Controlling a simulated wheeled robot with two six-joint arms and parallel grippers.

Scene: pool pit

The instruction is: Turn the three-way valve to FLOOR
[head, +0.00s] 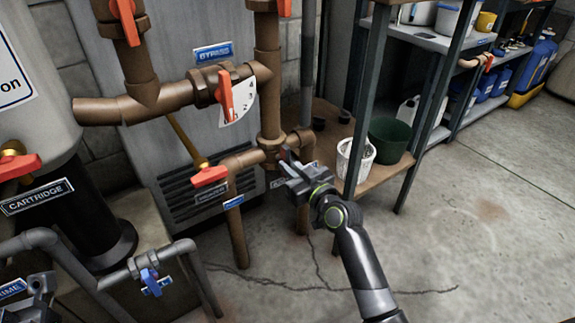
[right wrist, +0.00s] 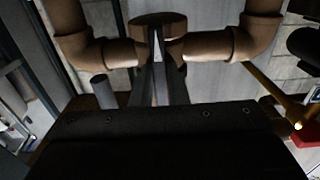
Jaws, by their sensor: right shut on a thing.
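The three-way valve sits where the brown pipes meet low down, left of my right gripper (head: 290,160); its round body also shows in the right wrist view (right wrist: 160,22), with a pipe elbow on either side. My right gripper reaches it from the front right. Its fingers (right wrist: 157,65) are close together at the valve body and shut on the valve's handle, which they almost wholly hide. I cannot read the handle's direction. A small blue label (head: 234,201) on the left branch is too small to read. My left gripper (head: 36,288) shows partly at the lower left edge.
Above are the bypass valve's orange handle (head: 225,96) and number dial. Another orange handle (head: 209,177) is left of the three-way valve. A shelf post (head: 368,100), white basket (head: 354,160) and green bucket (head: 391,139) stand close at right. The concrete floor (head: 480,240) is clear.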

